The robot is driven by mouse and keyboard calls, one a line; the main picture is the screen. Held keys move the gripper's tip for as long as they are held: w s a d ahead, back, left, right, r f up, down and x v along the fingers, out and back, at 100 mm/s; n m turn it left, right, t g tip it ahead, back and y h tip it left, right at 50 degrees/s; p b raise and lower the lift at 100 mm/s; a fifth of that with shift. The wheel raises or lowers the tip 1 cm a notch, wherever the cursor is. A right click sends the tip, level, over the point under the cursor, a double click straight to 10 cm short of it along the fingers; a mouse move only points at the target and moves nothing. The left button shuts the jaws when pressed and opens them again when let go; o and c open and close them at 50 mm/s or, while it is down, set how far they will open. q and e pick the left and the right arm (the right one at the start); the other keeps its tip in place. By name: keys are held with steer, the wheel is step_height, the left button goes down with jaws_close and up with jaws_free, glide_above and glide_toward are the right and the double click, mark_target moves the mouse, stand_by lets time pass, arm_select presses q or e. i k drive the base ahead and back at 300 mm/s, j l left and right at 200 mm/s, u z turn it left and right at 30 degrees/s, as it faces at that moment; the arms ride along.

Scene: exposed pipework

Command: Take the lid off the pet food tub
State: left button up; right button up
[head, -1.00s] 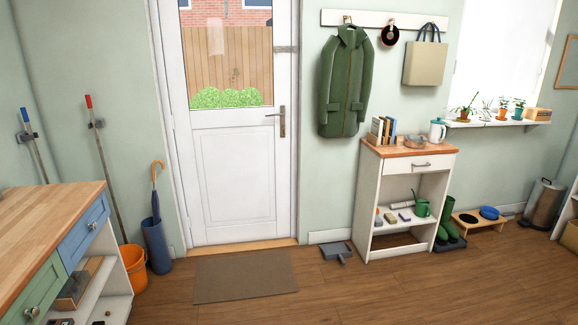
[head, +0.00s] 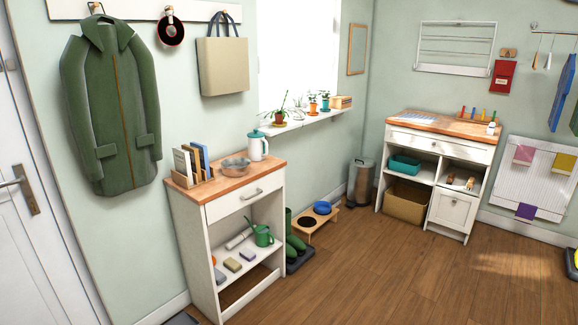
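I cannot make out a pet food tub or its lid for certain in the head view. A low wooden pet bowl stand (head: 310,228) with a blue bowl (head: 322,207) and a dark bowl (head: 306,221) stands on the floor beneath the window. Neither of my grippers shows in the head view.
A white cabinet with a wooden top (head: 240,195) holds books, a metal bowl and a kettle. Green boots (head: 294,240) stand beside it. A second white cabinet (head: 436,165) stands by the far wall. The wooden floor (head: 400,270) at centre right is clear.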

mark_target(255, 135)
steer(key=i+l+z, duration=0.2)
steer(key=i, duration=0.5)
steer(key=i+z, duration=0.15)
steer(key=i, duration=0.55)
steer(key=i+l+u, duration=0.15)
steer(key=i+u, duration=0.3)
steer(key=i+l+u, duration=0.25)
steer(key=u, duration=0.25)
steer(key=i+l+u, duration=0.25)
steer(key=l+u, duration=0.2)
steer(key=i+l+u, duration=0.25)
steer(key=l+u, duration=0.25)
steer(key=j, duration=0.1)
